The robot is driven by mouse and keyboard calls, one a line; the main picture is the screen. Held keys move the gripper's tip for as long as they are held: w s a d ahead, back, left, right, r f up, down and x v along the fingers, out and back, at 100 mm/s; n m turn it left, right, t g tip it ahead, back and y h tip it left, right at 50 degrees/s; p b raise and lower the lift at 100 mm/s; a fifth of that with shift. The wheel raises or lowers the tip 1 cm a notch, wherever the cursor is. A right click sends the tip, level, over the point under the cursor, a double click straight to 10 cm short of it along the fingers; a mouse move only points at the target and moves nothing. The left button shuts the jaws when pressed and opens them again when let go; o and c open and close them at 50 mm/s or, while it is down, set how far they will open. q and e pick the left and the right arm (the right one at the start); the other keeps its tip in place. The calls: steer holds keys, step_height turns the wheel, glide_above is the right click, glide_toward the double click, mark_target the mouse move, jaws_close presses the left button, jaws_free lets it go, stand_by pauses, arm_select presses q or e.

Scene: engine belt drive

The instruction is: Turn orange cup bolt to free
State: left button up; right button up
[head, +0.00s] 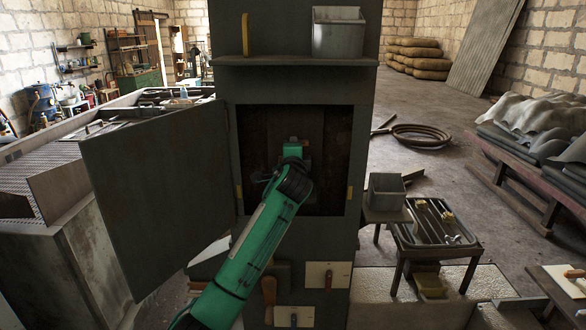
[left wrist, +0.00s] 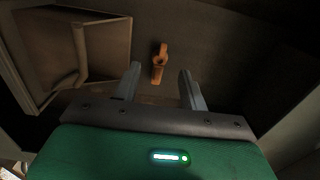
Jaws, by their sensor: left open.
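The orange cup bolt (left wrist: 159,62) shows in the left wrist view as a small upright orange piece against a dark panel. My left gripper (left wrist: 160,84) is open, and the bolt appears in the gap between its two grey fingers, near or just beyond their tips. I cannot tell whether they touch it. In the head view my green left arm reaches into the open dark cabinet (head: 342,165). The arm's wrist covers the middle of the opening, and the bolt is hidden there. My right gripper is in neither view.
The cabinet door (head: 150,190) stands open to the left. A shelf (head: 285,61) above the opening holds a grey bin (head: 338,34) and a yellow piece (head: 245,35). A tool tray (head: 440,236) stands to the right.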

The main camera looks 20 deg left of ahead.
arm_select(q)
steer(key=b+v, duration=0.2)
steer(key=v, duration=0.7)
